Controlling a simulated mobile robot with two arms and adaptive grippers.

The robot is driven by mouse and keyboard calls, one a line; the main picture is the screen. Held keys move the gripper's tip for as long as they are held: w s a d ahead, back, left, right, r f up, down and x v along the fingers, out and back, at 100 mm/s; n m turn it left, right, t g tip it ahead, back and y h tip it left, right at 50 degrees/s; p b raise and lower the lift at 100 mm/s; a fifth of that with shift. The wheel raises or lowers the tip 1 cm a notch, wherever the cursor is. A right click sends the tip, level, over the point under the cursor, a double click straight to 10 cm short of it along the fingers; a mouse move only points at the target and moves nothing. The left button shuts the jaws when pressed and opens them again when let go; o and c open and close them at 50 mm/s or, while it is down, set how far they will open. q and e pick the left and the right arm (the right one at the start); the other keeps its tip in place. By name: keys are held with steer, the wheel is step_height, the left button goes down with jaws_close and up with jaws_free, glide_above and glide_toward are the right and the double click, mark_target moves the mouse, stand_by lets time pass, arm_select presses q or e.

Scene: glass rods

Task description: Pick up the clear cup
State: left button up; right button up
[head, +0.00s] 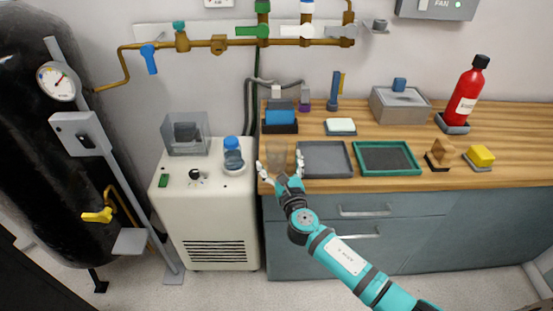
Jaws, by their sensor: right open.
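The clear cup (277,152) stands upright near the front left edge of the wooden counter. The wood tone shows through it. My right gripper (280,166) is open at the counter's front edge, with one finger to each side of the cup in the picture. I cannot tell whether a finger touches it. The cup's lower part is partly hidden by the gripper. My left gripper is not in view.
A grey tray (324,174) lies close to the right of the cup, then a green-rimmed tray (414,170). A blue-and-black block (280,128) stands behind it. A blue-capped bottle (233,158) stands left on the white cabinet (212,215).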

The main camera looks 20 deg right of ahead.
mark_target(279, 161)
steer(key=w, duration=0.4)
steer(key=shift+d+f, duration=0.15)
steer(key=shift+d, duration=0.05)
steer(key=c, duration=1.3)
